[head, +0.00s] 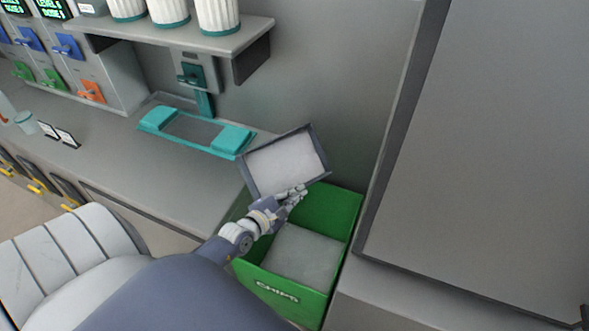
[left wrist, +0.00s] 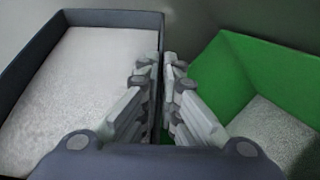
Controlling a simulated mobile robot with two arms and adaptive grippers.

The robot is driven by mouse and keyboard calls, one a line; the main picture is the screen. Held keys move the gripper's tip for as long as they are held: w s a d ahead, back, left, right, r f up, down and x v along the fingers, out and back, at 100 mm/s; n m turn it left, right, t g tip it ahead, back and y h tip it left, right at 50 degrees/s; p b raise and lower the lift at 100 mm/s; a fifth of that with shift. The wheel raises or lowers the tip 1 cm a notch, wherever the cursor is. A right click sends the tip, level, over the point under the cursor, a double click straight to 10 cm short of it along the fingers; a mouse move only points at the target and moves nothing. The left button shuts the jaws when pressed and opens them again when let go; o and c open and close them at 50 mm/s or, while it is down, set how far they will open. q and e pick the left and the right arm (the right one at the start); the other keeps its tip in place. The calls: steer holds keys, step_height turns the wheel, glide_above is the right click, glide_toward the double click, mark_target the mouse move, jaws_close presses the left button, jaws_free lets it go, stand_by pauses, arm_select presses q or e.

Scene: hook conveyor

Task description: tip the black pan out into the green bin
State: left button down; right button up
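The black pan (head: 285,162) has a dark thin rim and is full of pale grey granules. In the head view it is at the back left of the green bin (head: 347,215), partly over it, and looks raised and somewhat tilted. My left gripper (head: 296,190) is shut on the pan's near wall. In the left wrist view the fingers (left wrist: 164,80) close around the wall, with the pan (left wrist: 85,17) on the left and the bin (left wrist: 235,65) on the right. The bin, labelled "CHIPS", holds grey granules. My right gripper is not in view.
A teal cradle (head: 155,119) sits on the grey counter (head: 165,180) left of the pan. A shelf (head: 180,38) with white canisters is above. A tall grey panel (head: 480,150) stands right of the bin.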

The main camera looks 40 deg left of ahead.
arm_select(q)
step_height(320, 180, down, 6)
steer(key=m+t+y+b, duration=0.1)
steer(key=m+t+b, duration=0.3)
steer(key=m+b, duration=0.5)
steer(key=b, duration=0.4)
steer(key=shift+f+y, duration=0.2)
steer(key=shift+y, duration=0.1)
steer(key=shift+d, duration=0.15)
stand_by(0.5)
